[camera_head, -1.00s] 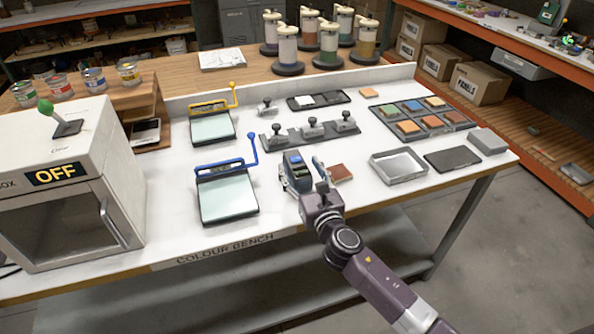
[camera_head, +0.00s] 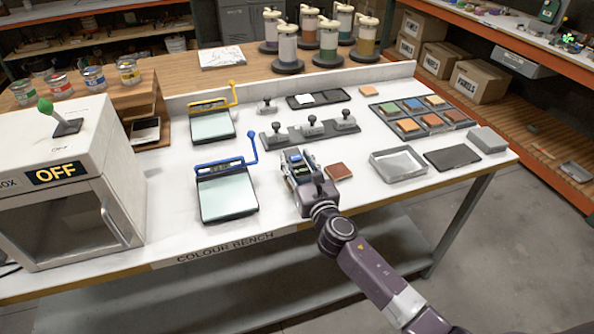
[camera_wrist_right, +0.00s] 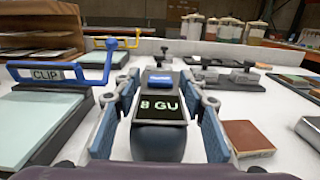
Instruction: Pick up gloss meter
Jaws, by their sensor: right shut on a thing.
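The gloss meter (camera_head: 299,170) is a small dark device with a blue button on top and a lit display. It sits near the front middle of the white bench (camera_head: 270,222). My right gripper (camera_head: 298,167) is around it from the front. In the right wrist view the gloss meter (camera_wrist_right: 161,112) stands between the two blue-grey finger pads, one on each side, and its display reads "8 GU". The right gripper (camera_wrist_right: 161,100) is shut on it. Whether its underside touches the bench is hidden. My left gripper is not in view.
A blue-handled clip board (camera_head: 227,193) lies to the left and a reddish-brown tile (camera_head: 338,171) close on the right. A grey rack with several knobbed tools (camera_head: 310,131) stands behind. A metal tray (camera_head: 398,164) is further right. The front bench strip is clear.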

